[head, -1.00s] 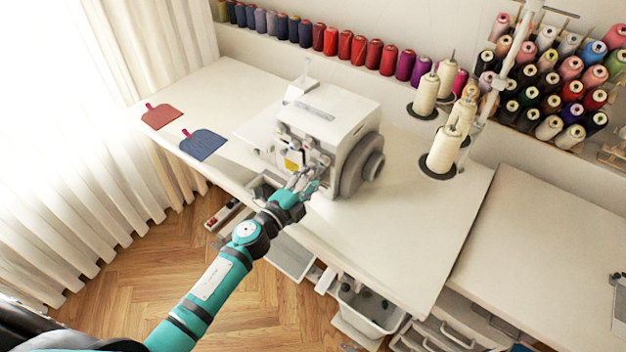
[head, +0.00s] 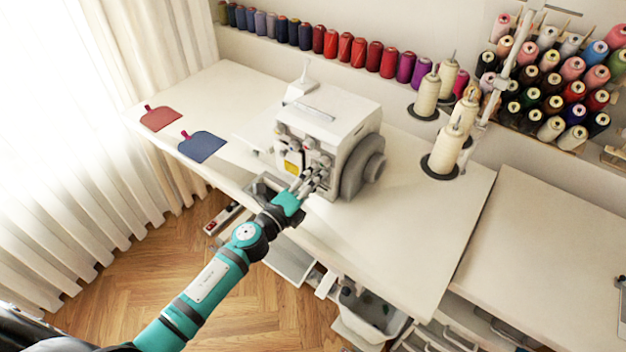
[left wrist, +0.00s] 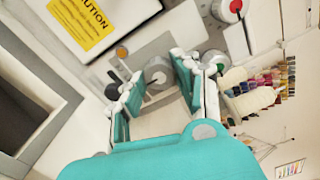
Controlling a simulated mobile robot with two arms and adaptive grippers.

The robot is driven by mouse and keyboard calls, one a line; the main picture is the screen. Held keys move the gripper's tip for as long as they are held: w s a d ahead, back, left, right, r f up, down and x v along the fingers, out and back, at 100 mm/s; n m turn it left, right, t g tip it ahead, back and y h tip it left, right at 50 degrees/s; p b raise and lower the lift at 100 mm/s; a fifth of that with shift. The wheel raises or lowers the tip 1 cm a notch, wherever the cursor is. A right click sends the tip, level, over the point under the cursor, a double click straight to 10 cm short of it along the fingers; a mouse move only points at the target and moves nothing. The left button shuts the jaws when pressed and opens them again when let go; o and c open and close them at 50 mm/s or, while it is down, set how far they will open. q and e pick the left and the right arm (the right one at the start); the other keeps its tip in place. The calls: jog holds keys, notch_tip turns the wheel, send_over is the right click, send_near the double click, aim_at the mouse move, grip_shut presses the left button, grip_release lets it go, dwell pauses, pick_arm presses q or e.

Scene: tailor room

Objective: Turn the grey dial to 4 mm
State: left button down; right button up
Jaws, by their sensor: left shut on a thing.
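The white sewing machine (head: 345,118) stands on the table, its front with the dials facing my left arm. My left gripper (head: 313,177) is at the lower right of that front, beside the large grey handwheel (head: 366,165). In the left wrist view, my left gripper (left wrist: 158,88) has its two fingers around a grey dial (left wrist: 158,73) on the machine front and is shut on it. The dial's scale marks cannot be read. In the head view the fingers hide the dial. My right gripper is not in view.
A yellow caution label (left wrist: 80,22) is on the machine. Cream thread cones (head: 441,152) stand behind it. The white table (head: 400,235) is clear at right.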

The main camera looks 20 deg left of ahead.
pick_arm(q)
jog(key=shift+f, duration=0.1)
jog(key=c, duration=1)
grip_release()
jog(key=shift+o, duration=0.2)
jog(key=shift+s, duration=0.1)
jog(key=v, duration=1.2)
